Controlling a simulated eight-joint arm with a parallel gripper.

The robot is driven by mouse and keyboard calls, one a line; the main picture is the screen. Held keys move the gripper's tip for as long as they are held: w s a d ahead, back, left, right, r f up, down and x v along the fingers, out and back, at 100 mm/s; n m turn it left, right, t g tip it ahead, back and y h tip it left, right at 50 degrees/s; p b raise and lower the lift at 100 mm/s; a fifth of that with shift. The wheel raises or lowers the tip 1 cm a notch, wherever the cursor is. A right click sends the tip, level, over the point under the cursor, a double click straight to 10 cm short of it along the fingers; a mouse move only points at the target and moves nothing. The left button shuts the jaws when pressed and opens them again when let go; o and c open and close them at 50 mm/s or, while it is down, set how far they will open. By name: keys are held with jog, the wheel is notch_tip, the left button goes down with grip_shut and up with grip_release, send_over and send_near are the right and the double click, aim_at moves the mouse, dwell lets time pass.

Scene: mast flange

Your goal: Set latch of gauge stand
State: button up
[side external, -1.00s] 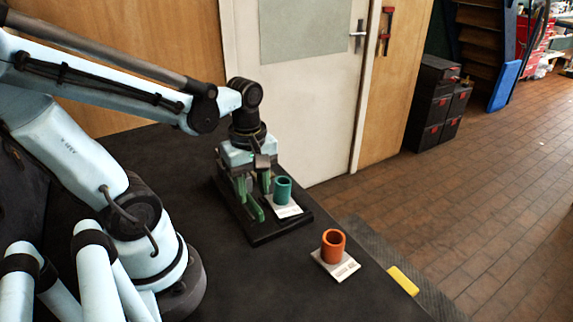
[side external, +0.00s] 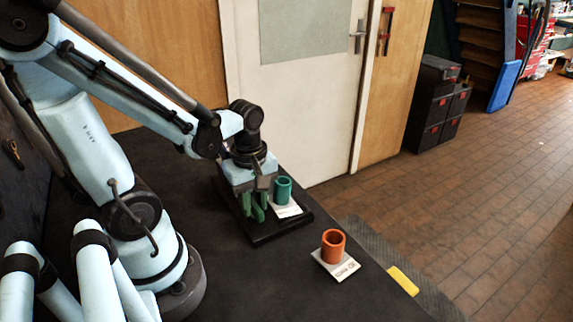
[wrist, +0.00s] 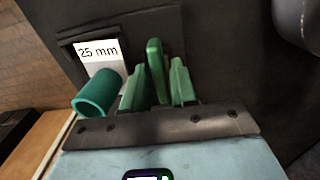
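The gauge stand is a black base plate (side external: 278,231) carrying a teal cylinder (side external: 283,190) on a white tag (side external: 288,210); in the wrist view the tag (wrist: 98,52) reads "25 mm". An upright green latch (wrist: 155,68) stands on the base beside the cylinder. My gripper (wrist: 157,85) points down over the stand, with one green finger on each side of the latch. The fingers look open, with narrow gaps to the latch; contact is not clear. In the side view my gripper (side external: 256,208) partly hides the latch.
An orange cylinder (side external: 333,246) on a white tag stands apart on the black table (side external: 290,285), towards the front right. The table between the stand and the orange cylinder is clear.

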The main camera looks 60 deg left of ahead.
grip_shut()
jog(key=m, duration=0.3)
jog(key=shift+m, duration=0.3)
jog(key=m, duration=0.4)
jog(key=shift+m, duration=0.3)
jog(key=m, duration=0.5)
jog(key=shift+m, duration=2.4)
jog(key=shift+o, duration=1.5)
grip_release()
